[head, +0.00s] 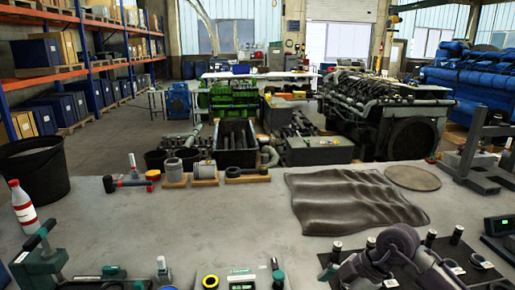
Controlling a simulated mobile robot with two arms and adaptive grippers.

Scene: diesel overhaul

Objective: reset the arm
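My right arm shows at the bottom right of the head view, bent over the near edge of the workbench (230,222). Its dark grey rounded links cover part of a dark mat with small upright cylinders. My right gripper (352,274) is low at the frame's bottom edge, partly cut off, and its fingers cannot be made out. I see nothing clearly held. My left arm and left gripper are not in view.
A crumpled dark cloth (350,200) and a round disc (412,178) lie on the bench. A red-and-white bottle (22,207) and a green vise (38,262) stand at left. A grey stand (480,160) is at right. The bench's middle left is clear.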

